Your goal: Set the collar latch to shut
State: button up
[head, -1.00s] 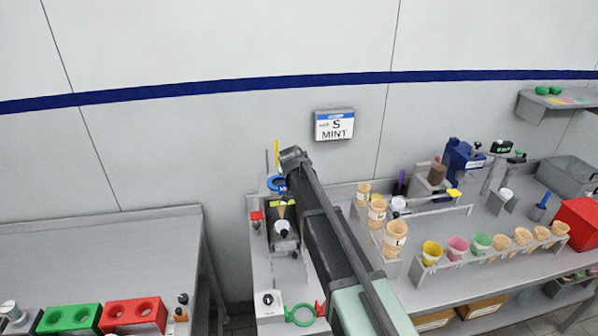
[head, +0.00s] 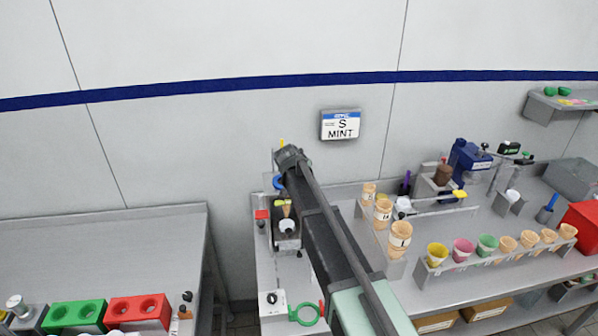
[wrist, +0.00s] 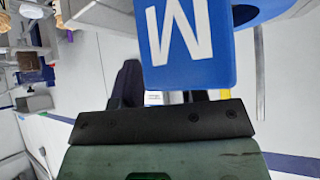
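A blue ring (head: 278,183) sits at the back of the narrow grey bench, partly behind my arm. A thin yellow upright piece (head: 282,142) shows above it, mostly hidden. In the wrist view a blue plate marked M (wrist: 188,45) is close in front of my gripper (wrist: 177,97), with part of the blue ring (wrist: 262,12) behind it. The gripper's dark fingers look apart, with wall and a yellow strip (wrist: 196,96) visible between them; the plate hides much of them. A green ring (head: 305,314) with a red piece is at the bench front. I cannot tell the latch's setting.
A grey machine with a cone (head: 287,210) stands just in front of the blue ring. A sign reading S MINT (head: 341,125) is on the wall. Cones in holders (head: 399,238) stand on the right bench. Green (head: 74,315) and red (head: 138,309) blocks sit at left.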

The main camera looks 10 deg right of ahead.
jog(key=p+v, duration=0.7)
jog(key=v, duration=0.4)
jog(key=shift+p, duration=0.3)
